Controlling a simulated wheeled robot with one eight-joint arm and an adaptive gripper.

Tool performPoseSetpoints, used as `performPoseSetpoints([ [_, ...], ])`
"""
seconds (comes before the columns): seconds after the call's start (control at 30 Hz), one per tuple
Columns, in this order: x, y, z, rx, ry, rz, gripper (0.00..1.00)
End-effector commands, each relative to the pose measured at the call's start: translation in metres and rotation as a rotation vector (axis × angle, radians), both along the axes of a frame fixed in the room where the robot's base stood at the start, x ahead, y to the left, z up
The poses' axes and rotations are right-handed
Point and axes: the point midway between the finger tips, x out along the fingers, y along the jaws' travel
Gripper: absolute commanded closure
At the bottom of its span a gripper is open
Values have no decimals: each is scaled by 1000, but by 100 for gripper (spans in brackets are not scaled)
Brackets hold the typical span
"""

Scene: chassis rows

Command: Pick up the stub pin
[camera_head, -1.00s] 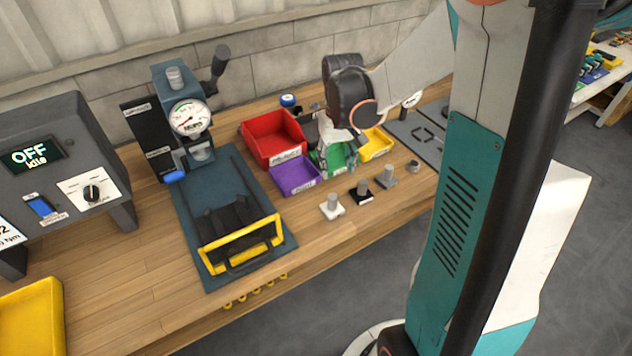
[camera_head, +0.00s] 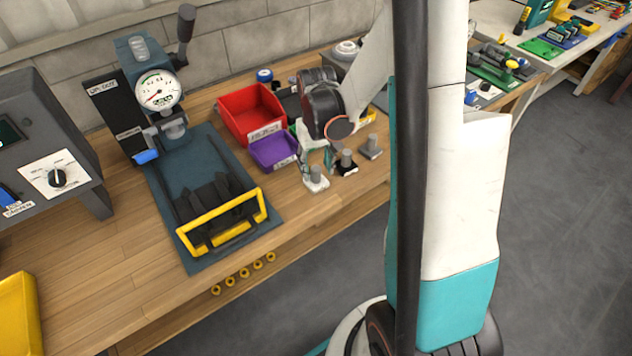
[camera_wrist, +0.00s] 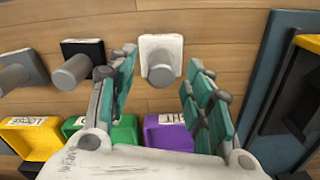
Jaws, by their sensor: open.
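Three short grey pins stand upright on square bases in a row on the bench. One is the white-based pin (camera_head: 316,176), another the black-based pin (camera_head: 347,158), the third the grey-based pin (camera_head: 371,144). No readable label shows which one is the stub pin. My gripper (camera_head: 317,163) is open and empty, low over the white-based pin. In the wrist view its two green fingers (camera_wrist: 159,66) lie to either side of the white-based pin (camera_wrist: 161,73), with a gap on each side. The black-based pin (camera_wrist: 74,72) lies just outside the left finger.
A purple bin (camera_head: 272,152) and a red bin (camera_head: 248,112) stand behind the pins; green (camera_wrist: 124,131) and yellow (camera_wrist: 35,138) bins are beside them. A press (camera_head: 158,95) with a blue mat (camera_head: 190,255) is to the left. Bare wood lies in front.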

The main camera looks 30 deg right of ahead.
Motion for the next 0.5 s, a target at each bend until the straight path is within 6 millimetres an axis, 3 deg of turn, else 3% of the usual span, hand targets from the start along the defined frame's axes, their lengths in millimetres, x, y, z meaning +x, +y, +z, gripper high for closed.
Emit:
performPoseSetpoints([
  [0.03,0,2,-13,0,0,1,53],
  [0.13,0,1,-25,0,0,0,53],
  [0.4,0,1,-27,0,0,0,53],
  [0.5,0,1,-27,0,0,0,74],
])
